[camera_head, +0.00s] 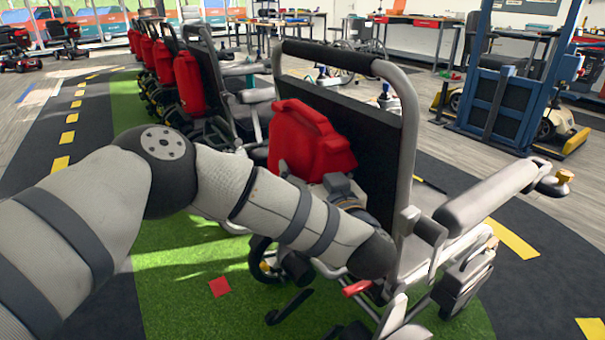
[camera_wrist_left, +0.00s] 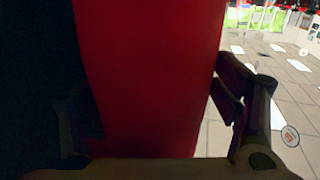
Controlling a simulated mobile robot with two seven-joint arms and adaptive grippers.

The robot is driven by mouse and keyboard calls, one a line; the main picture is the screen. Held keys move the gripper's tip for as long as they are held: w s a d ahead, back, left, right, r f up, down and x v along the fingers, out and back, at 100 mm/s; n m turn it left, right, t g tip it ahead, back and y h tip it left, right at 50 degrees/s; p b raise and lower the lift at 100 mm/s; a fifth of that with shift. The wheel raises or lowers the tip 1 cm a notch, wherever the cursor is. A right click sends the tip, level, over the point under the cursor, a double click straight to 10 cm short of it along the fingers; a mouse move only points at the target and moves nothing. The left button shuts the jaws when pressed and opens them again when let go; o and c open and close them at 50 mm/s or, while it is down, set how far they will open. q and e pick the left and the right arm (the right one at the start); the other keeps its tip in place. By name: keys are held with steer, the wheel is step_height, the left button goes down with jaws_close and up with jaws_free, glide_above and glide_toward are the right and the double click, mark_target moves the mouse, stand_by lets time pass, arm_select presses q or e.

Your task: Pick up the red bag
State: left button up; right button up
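The red bag (camera_head: 305,140) hangs on the back of the nearest scooter seat (camera_head: 362,135). My left arm comes in from the left across the head view, and its gripper (camera_head: 342,188) is at the lower right part of the bag, which it partly hides. In the left wrist view the red bag (camera_wrist_left: 150,75) fills the middle between the widely spread fingers of my left gripper (camera_wrist_left: 155,115). The right finger is beside the bag's right edge; the left finger is dark in shadow. Contact cannot be told. My right gripper is not in view.
More scooters with red bags (camera_head: 188,85) stand in a row behind, at the upper left. A blue frame (camera_head: 500,105) stands at the right. The seat's grey tube frame (camera_head: 408,130) and armrest (camera_head: 485,195) are close to my arm. Green floor (camera_head: 185,285) lies open below.

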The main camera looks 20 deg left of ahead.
arm_select(q)
steer(key=c, duration=0.3)
steer(key=shift+r, duration=0.15)
steer(key=shift+c, duration=0.2)
